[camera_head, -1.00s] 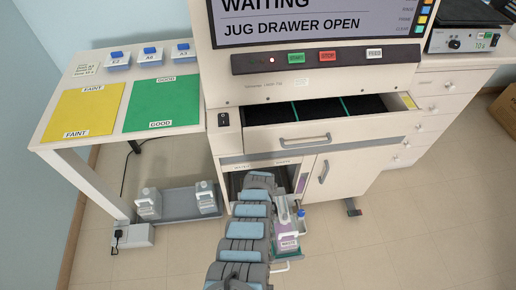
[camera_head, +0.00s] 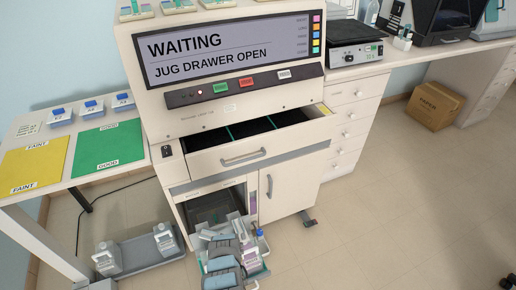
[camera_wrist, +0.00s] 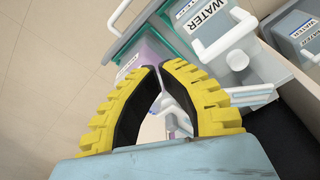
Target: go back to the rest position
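In the wrist view my gripper (camera_wrist: 160,72) has yellow ribbed fingers with black inner faces. The tips nearly meet and nothing is clearly held between them. Jugs labelled WATER (camera_wrist: 205,20) stand just beyond the fingers, with white handles. A purple jug part (camera_wrist: 152,50) shows behind the fingertips. In the head view my arm comes up from the bottom edge and its end is over the open jug drawer, in front of the machine (camera_head: 230,110). The fingers are hard to make out there. A purple and white jug (camera_head: 250,258) sits in the drawer beside my arm.
The machine's display (camera_head: 225,45) reads WAITING, JUG DRAWER OPEN. An upper drawer (camera_head: 240,155) sticks out above my arm. Two jugs (camera_head: 107,258) stand on a low grey tray at left. Floor (camera_head: 400,200) at right is clear.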

